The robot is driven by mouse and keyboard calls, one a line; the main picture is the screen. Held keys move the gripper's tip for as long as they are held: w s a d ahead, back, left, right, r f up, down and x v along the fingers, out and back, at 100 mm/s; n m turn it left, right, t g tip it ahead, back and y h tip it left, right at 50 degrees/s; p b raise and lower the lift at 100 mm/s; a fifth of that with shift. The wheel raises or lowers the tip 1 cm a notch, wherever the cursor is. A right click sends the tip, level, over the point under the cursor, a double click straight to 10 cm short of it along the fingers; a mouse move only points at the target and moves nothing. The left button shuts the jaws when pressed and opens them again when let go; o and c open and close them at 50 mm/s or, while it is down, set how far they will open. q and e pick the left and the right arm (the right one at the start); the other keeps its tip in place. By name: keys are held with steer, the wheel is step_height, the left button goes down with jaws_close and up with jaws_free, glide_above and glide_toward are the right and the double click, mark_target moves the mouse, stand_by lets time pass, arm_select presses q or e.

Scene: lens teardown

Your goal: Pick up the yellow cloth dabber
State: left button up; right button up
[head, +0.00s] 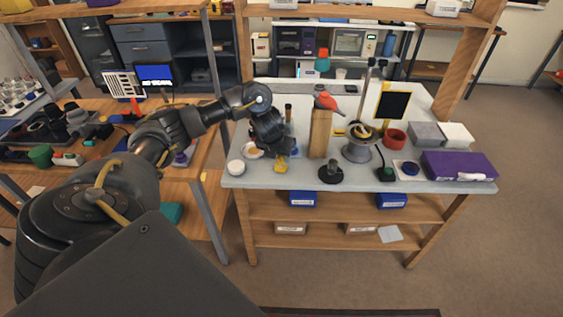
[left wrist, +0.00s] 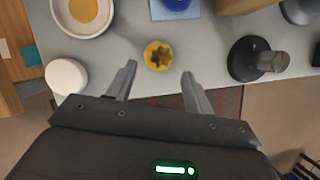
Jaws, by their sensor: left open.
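The yellow cloth dabber (head: 281,168) stands near the front edge of the grey-white bench top, toward its left end. In the left wrist view the yellow dabber (left wrist: 158,56) shows from above as a scalloped shape with a darker middle. My left gripper (head: 280,154) is above it, pointing down. In the left wrist view the left gripper's fingers (left wrist: 159,73) are open and empty, and the dabber shows just past the tips, in line with the gap. I cannot tell the remaining height. My right gripper is not in view.
A white round pot (left wrist: 67,76) and a dish with orange contents (left wrist: 83,12) lie left of the dabber. A black round-based stand (left wrist: 255,60) is to its right. A wooden block with a red top (head: 320,132) rises behind. The bench's front edge is close.

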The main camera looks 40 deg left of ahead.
mark_target(280, 158)
arm_select(q)
steer(key=shift+w+x, duration=0.1)
steer(key=shift+x, duration=1.3)
steer(key=shift+w+x, duration=0.15)
steer(key=shift+x, duration=1.3)
steer(key=shift+a+r, duration=0.1)
steer(key=shift+r, duration=0.05)
steer(key=shift+c, duration=0.4)
steer(key=c, duration=1)
